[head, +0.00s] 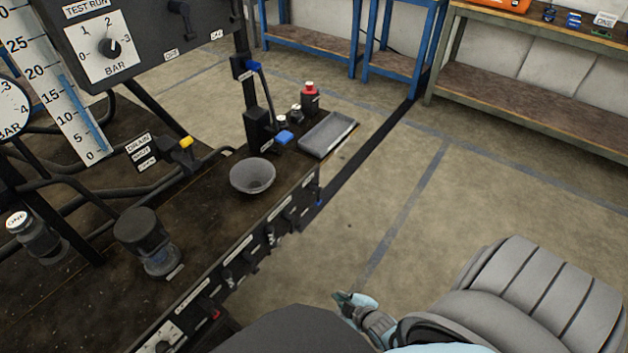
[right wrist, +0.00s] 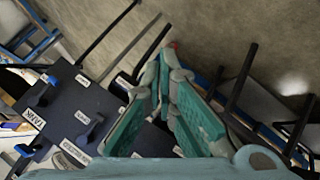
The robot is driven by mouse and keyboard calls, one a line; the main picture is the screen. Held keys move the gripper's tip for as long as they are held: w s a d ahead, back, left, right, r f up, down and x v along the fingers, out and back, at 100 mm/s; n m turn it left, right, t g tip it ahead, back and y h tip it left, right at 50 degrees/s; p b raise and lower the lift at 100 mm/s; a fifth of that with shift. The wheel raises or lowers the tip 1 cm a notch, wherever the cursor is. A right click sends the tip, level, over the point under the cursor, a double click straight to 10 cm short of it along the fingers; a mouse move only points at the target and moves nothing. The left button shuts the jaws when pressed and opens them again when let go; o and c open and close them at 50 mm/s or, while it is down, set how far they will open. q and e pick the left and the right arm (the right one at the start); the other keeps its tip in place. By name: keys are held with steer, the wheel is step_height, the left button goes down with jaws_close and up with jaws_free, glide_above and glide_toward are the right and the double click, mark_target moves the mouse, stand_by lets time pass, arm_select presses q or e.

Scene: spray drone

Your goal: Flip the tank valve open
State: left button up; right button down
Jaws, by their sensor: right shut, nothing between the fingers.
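In the right wrist view a dark panel carries a white label reading TANK (right wrist: 34,118). A lever with a blue end (right wrist: 47,82) stands near that label, and I cannot tell its open or shut position. A second dark blue lever (right wrist: 92,128) is on the same panel, nearer my fingers. My right gripper (right wrist: 170,52) is shut and empty, its teal-padded fingers to the right of both levers and apart from the blue-ended one. In the head view my right gripper (head: 352,302) is low, over the floor, to the right of the bench. My left gripper is out of view.
A dark bench (head: 215,205) holds a grey funnel (head: 252,177), a grey tray (head: 327,134), a red-capped bottle (head: 310,97) and a yellow-handled drain valve (head: 186,142). A test panel (head: 135,40) rises behind. Floor right of the bench is clear.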

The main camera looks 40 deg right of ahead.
steer(key=w+d+n+t+b, duration=0.2)
steer(key=w+n+t+b, duration=0.2)
steer(key=w, duration=0.5)
arm_select(q)
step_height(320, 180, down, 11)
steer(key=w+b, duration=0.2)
steer(key=b, duration=0.1)
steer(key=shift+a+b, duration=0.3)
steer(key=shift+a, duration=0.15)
arm_select(e)
steer(key=w+d+r+n+t+h, duration=0.1)
steer(key=w+r+n+t, duration=0.3)
steer(key=r, duration=0.5)
steer(key=shift+w+d+r+t, duration=0.3)
steer(key=shift+w+d, duration=0.2)
steer(key=shift+w, duration=0.7)
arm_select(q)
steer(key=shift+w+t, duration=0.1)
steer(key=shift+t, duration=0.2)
arm_select(e)
steer(key=shift+w+f, duration=0.1)
